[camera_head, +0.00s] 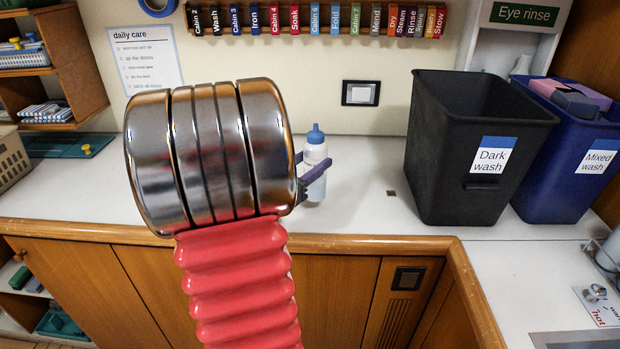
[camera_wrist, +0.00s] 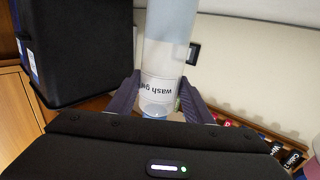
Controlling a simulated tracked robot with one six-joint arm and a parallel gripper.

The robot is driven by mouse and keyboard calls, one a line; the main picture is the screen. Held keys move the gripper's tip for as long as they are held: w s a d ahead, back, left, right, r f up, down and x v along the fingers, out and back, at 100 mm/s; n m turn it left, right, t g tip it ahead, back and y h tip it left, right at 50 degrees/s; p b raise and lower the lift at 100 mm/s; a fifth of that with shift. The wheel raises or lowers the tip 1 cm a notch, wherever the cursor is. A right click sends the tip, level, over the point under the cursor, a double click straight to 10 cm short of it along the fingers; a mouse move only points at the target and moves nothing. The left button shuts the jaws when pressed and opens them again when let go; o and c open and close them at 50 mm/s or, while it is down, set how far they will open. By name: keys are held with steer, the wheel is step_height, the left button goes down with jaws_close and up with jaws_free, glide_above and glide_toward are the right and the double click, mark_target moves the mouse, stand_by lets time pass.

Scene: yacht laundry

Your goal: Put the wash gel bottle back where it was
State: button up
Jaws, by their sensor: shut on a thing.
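The wash gel bottle (camera_head: 315,160) is pale and translucent with a blue cap, and it looks upright in the head view. My gripper (camera_head: 318,172) is shut on it, with a purple-grey finger across its side. In the wrist view the bottle (camera_wrist: 165,65) stands between the two dark fingers of my gripper (camera_wrist: 160,98), and its "wash gel" label appears upside down. The bottle is over or on the white counter (camera_head: 360,200); I cannot tell whether its base touches. My arm hides part of the counter to its left.
A black "Dark wash" bin (camera_head: 440,160) stands right of the bottle, with a blue "Mixed wash" bin (camera_head: 560,195) beyond it. A tag rack (camera_head: 320,20) and a switch (camera_head: 360,93) are on the wall. A green-blue tray (camera_head: 65,146) lies at the left. Counter between bottle and black bin is mostly clear.

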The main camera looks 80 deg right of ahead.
mark_target(309, 200)
steer(key=shift+f, duration=2.15)
steer(key=o, duration=1.3)
steer(key=shift+w+a, duration=0.25)
steer(key=shift+a, duration=0.2)
steer(key=shift+v, duration=5.55)
